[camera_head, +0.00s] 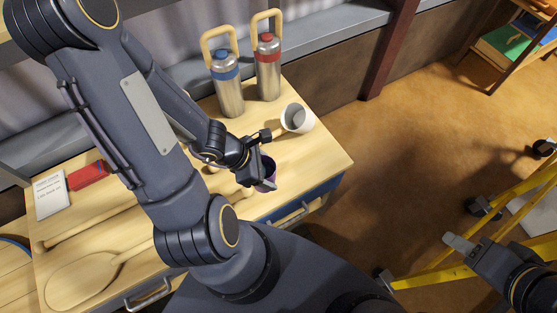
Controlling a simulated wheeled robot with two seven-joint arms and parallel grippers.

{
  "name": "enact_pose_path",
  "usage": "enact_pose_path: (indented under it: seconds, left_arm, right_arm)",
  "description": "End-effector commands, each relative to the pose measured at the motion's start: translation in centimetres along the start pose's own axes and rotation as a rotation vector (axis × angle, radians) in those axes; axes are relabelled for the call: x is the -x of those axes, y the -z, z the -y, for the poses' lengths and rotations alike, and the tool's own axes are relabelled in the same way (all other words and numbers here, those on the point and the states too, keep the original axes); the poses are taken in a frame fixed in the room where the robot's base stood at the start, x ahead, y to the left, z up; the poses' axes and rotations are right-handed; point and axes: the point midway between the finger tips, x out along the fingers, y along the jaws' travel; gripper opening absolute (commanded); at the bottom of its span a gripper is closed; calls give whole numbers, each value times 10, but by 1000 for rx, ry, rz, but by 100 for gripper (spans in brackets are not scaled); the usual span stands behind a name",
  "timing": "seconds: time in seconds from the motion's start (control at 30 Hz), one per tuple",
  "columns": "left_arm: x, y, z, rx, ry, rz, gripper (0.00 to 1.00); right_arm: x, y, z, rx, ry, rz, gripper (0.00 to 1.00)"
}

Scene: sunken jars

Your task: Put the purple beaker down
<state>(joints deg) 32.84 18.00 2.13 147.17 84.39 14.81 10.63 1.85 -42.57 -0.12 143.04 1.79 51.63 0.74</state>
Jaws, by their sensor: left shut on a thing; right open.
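The purple beaker (269,174) is dark and stands at the right part of the wooden counter, partly hidden by my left gripper. My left gripper (262,160) is shut on the beaker at its rim. Whether the beaker's base touches the counter, I cannot tell. My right gripper (447,262) is at the lower right, empty and open, over the floor and away from the counter.
Two steel flasks, one blue-banded (227,85) and one red-banded (267,70), stand behind. A large wooden spoon (85,280) lies at left. Yellow rails (515,190) stand at right.

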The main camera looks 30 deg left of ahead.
Motion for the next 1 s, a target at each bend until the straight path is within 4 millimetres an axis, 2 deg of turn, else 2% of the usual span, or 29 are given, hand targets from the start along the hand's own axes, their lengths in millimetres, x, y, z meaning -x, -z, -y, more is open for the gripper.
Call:
enact_pose_path:
  seconds: [0.47, 0.5, 0.6, 0.73, 1.0]
  left_arm:
    - [-74, -39, -56, -2, 4, 4, 33]
    - [-87, -35, -59, -1, 4, 2, 33]
    - [-105, -35, -67, -2, 2, 2, 33]
    - [-122, -36, -75, 0, 2, 2, 33]
    - [-138, -37, -83, -1, 1, 2, 33]
  right_arm:
    - [-10, -5, -5, 0, 0, 0, 47]
    - [-18, -9, -8, 0, 0, 0, 47]
    - [-24, -12, -11, 0, 0, 0, 47]
    - [-28, -14, -13, 0, 0, 0, 47]
    - [-32, -16, -14, 0, 0, 0, 47]
